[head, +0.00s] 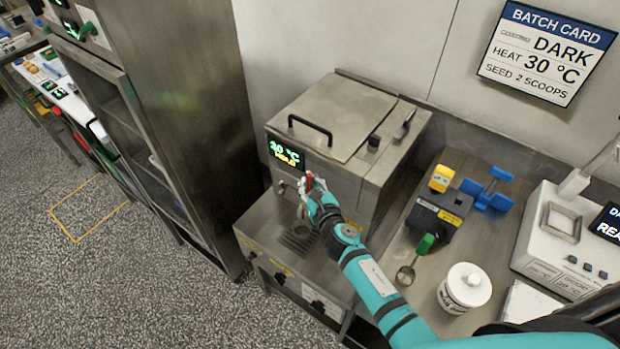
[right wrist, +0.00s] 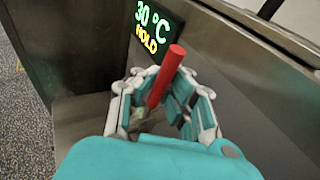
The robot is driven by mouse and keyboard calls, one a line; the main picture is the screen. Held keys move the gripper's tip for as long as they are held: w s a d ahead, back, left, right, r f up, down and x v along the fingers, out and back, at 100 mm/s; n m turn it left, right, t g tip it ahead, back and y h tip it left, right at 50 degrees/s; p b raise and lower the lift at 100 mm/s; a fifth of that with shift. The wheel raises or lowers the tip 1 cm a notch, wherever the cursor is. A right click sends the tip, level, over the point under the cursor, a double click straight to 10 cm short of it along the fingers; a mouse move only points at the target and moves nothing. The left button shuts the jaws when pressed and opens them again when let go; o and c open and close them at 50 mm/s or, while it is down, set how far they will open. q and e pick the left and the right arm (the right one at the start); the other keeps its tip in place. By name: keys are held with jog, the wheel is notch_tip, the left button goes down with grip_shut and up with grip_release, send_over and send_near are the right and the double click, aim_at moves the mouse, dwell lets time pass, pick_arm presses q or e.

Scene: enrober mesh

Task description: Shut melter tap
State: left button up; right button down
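The melter (head: 335,120) is a steel box with a lidded top and a display (head: 286,152) reading 30 °C and HOLD. Its tap has a red handle (head: 309,181) on the front, standing up and slightly tilted. My right gripper (head: 313,187) is at this handle. In the right wrist view the red handle (right wrist: 166,72) rises between the two fingers of my right gripper (right wrist: 165,92), with room visible beside it; the fingers look open around it. The tap body is mostly hidden behind the gripper. My left gripper is out of view.
A drip grate (head: 300,240) lies below the tap. To the right on the counter are a black box (head: 438,222), a blue holder (head: 488,190), a scoop (head: 405,274), a white tub (head: 464,287) and a white instrument (head: 560,240). A tall steel cabinet (head: 180,80) stands left.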

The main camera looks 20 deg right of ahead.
jog(key=shift+s+a, duration=0.1)
jog(key=shift+a, duration=0.1)
jog(key=c, duration=1.4)
grip_release()
jog(key=shift+o, duration=0.3)
jog(key=a+v, duration=0.1)
jog(key=v, duration=1.1)
jog(key=shift+d, duration=0.45)
